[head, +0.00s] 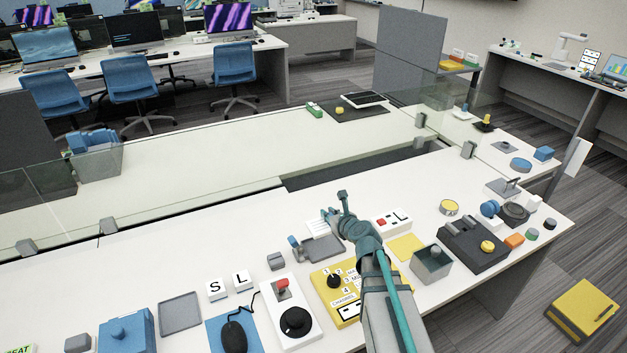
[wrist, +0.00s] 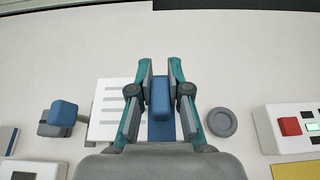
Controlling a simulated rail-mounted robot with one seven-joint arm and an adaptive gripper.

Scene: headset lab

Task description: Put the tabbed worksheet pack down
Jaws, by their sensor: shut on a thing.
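The tabbed worksheet pack (wrist: 106,124) is a white sheet with grey printed lines, a blue strip and an upright blue tab (wrist: 160,96). In the wrist view, my gripper (wrist: 160,82) is shut on the blue tab, with a finger on either side. The fingers and wrist hide part of the sheet. I cannot tell whether the pack touches the bench.
A grey round disc (wrist: 221,122) lies close right of the gripper. A blue-topped grey block (wrist: 63,114) stands left. A white panel with a red button (wrist: 289,127) is farther right. A grey tray (head: 323,248) lies nearby. The bench beyond the fingers is clear.

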